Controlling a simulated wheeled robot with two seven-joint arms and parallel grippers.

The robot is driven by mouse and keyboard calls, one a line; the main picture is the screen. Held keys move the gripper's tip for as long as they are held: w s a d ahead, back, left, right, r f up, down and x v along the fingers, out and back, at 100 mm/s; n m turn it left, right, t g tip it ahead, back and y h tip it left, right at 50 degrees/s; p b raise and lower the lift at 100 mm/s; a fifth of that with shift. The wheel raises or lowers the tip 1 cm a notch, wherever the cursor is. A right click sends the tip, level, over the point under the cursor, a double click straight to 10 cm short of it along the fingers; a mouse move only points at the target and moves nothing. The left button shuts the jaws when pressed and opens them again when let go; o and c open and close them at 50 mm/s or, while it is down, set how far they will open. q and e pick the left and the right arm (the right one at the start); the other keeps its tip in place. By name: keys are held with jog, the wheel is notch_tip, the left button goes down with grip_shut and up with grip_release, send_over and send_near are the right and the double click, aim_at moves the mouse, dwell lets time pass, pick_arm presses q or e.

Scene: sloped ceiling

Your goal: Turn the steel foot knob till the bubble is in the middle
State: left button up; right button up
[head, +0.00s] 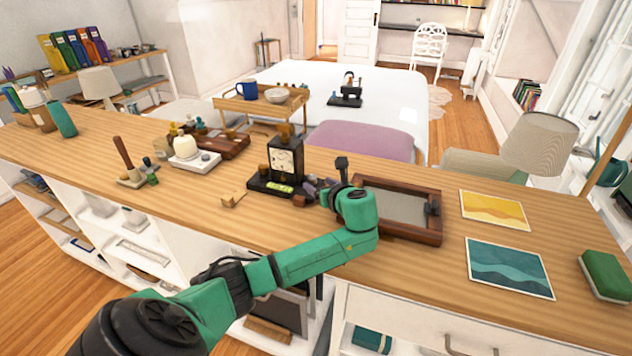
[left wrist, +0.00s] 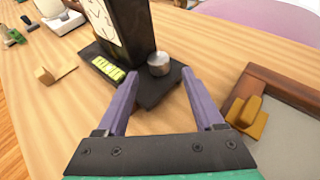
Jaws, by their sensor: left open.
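A black instrument with a pale dial (head: 285,160) stands upright on a dark base on the wooden counter. The level vial (left wrist: 108,68) is a yellow-green strip with dark marks on the base; it also shows in the head view (head: 273,186). I cannot make out the bubble's place. The steel foot knob (left wrist: 158,63) is a short round cylinder at the base's corner, right of the vial. My left gripper (left wrist: 160,76) is open, its purple fingers pointing at the knob, which shows just beyond the gap between the tips. In the head view the gripper (head: 319,190) is beside the base. My right gripper is not in view.
A wood-framed tray (head: 440,215) lies close to the right of my left gripper. A small wooden block (head: 232,200) lies left of the base. A white scale (head: 195,163) stands farther left.

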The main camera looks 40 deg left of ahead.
aim_at(315, 180)
pick_arm(q)
jog(key=x, duration=0.3)
jog(key=shift+r, duration=0.1)
jog(key=shift+a, duration=0.25)
grip_shut()
jog(key=shift+w+d+r+n+g+y+p, duration=0.1)
jog(key=shift+w+r+n+g+y+p, duration=0.1)
jog(key=shift+n+g+y+p, duration=0.4)
jog(key=shift+w+f+n+g, duration=0.1)
jog(key=shift+f+n+g, duration=0.1)
jog(key=shift+n+g, duration=0.2)
jog(key=shift+w+n+g, duration=0.1)
jog(key=shift+n+g, duration=0.6)
jog(key=shift+g, duration=0.1)
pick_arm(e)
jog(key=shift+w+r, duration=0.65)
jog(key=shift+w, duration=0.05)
pick_arm(q)
grip_release()
